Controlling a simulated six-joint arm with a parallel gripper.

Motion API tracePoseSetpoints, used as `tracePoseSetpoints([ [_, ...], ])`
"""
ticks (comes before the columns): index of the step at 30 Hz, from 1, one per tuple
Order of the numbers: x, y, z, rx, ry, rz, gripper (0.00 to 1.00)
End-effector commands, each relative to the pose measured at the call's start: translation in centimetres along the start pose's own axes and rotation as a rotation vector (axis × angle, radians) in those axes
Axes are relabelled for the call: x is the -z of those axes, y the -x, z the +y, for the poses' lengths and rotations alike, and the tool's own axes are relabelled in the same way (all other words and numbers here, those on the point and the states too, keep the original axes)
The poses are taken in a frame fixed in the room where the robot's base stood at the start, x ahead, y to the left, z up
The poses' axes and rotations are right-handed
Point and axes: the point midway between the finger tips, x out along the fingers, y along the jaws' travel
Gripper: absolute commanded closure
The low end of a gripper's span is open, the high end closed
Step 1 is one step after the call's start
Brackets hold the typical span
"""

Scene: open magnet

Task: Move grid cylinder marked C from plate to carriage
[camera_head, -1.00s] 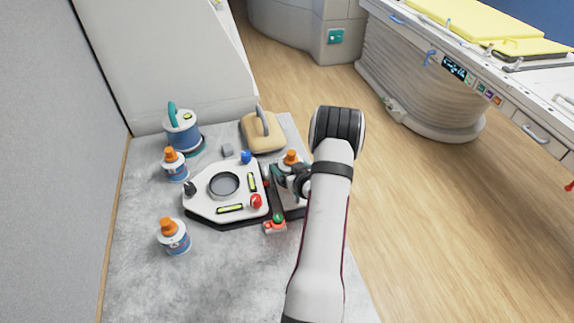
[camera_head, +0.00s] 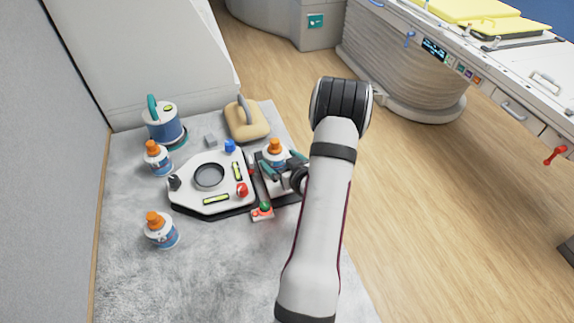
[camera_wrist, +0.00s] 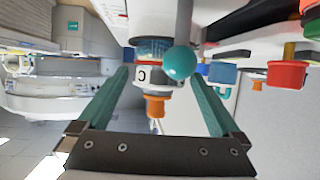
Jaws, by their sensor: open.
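The cylinder marked C (camera_wrist: 150,75) has an orange cap and shows between my gripper's two teal fingers in the wrist view, where it appears upside down. In the head view this cylinder (camera_head: 275,153) stands upright on the carriage (camera_head: 285,190), right of the plate. My gripper (camera_head: 283,164) is open beside it, fingers pointing towards it; I cannot tell whether either finger touches it. It also shows in the wrist view (camera_wrist: 160,90). The white plate (camera_head: 190,196) has an empty-looking round recess with a dark ring. A teal ball on a rod (camera_wrist: 181,62) partly covers the cylinder in the wrist view.
Two more orange-capped cylinders (camera_head: 157,158) (camera_head: 160,229) stand left of the plate. A blue canister (camera_head: 162,124) and a tan block with a handle (camera_head: 245,122) are behind. A green-topped red button box (camera_head: 262,212) sits in front. The front of the table is clear.

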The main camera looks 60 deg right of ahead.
Motion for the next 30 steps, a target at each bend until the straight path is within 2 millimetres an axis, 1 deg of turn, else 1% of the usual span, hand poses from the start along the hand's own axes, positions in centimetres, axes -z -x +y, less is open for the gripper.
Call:
tracePoseSetpoints([
  [1,0.1,1.1,0.1,-0.003,-0.001,0.001,0.00],
  [3,0.0,2.5,0.1,-0.003,-0.001,0.000,0.00],
  [6,0.1,4.2,0.1,-0.002,-0.001,0.001,0.00],
  [9,0.0,5.2,0.1,-0.002,-0.001,0.001,0.00],
  [14,0.1,5.7,0.0,0.000,0.001,0.001,0.00],
  [16,0.5,5.3,-0.5,0.000,0.010,-0.023,0.00],
  [17,1.0,5.0,-1.1,-0.002,0.018,-0.049,0.00],
  [19,2.5,4.3,-3.5,-0.010,0.044,-0.152,0.00],
  [20,3.3,4.3,-5.0,-0.017,0.055,-0.208,0.00],
  [22,4.9,5.5,-9.7,-0.033,0.073,-0.356,0.00],
  [23,5.3,6.7,-11.9,-0.037,0.075,-0.422,0.00],
  [24,5.6,8.8,-14.9,-0.037,0.072,-0.508,0.00],
  [26,5.4,13.2,-19.4,-0.021,0.063,-0.641,0.00],
  [27,4.9,16.6,-22.2,0.000,0.056,-0.730,0.00],
  [29,3.8,22.2,-25.6,0.043,0.047,-0.864,0.00],
  [30,3.0,25.9,-27.3,0.076,0.044,-0.948,0.00],
])
